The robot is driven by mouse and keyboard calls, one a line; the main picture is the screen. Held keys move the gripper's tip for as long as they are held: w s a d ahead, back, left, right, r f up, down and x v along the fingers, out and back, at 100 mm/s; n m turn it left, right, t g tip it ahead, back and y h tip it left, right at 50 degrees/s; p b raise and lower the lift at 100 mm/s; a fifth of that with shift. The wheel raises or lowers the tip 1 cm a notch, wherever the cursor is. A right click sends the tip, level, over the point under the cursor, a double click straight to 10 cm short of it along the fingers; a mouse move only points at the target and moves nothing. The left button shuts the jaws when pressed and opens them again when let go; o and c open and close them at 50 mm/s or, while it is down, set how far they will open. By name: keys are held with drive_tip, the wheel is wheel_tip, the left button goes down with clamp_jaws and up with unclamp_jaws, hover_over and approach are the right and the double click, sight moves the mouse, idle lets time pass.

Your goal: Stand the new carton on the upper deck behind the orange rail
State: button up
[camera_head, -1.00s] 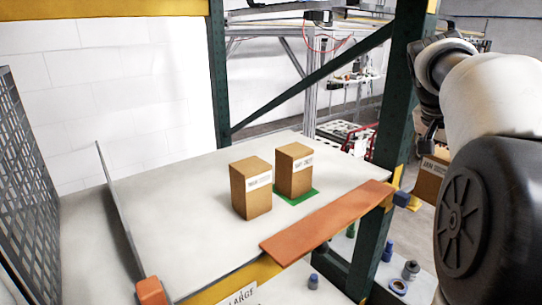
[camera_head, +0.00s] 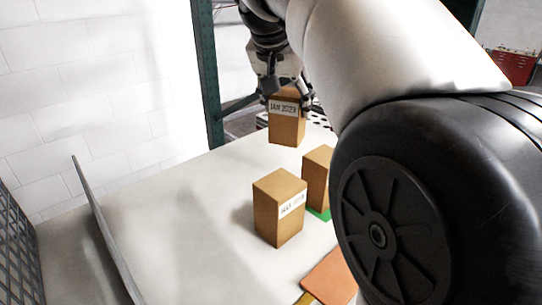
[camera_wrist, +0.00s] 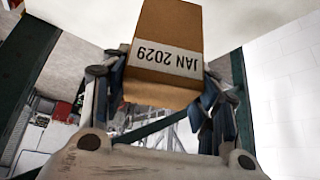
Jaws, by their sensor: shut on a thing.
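My gripper (camera_head: 288,96) is shut on a brown carton labelled JAN 2029 (camera_head: 286,132). The carton hangs upright at the far part of the pale upper deck (camera_head: 170,225); I cannot tell how far its base is above the deck. In the wrist view the same carton (camera_wrist: 165,88) sits between the two fingers, its label upside down. Two other cartons stand on the deck: a nearer one (camera_head: 266,222) and one behind it to the right (camera_head: 315,180), beside a green patch (camera_head: 322,214).
A thin upright panel (camera_head: 105,235) bounds the deck on the left, with a dark mesh (camera_head: 18,255) beyond it. A dark green post (camera_head: 207,75) stands behind the deck. The deck's left and middle are clear.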

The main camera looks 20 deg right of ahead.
sight(279, 136)
drive_tip(key=shift+s+a+r, duration=0.3)
drive_tip(key=shift+a+r, duration=0.35)
drive_tip(key=shift+r, duration=0.05)
drive_tip(key=shift+a+f, duration=0.1)
drive_tip(key=shift+a, duration=0.2)
drive_tip(key=shift+m, duration=0.3)
drive_tip(key=f, duration=0.5)
drive_tip(key=shift+s+d, duration=0.1)
drive_tip(key=shift+s, duration=0.1)
drive_tip(key=shift+f, duration=2.3)
drive_tip(key=shift+b, duration=0.3)
drive_tip(key=shift+f, duration=0.2)
drive_tip(key=o, duration=1.3)
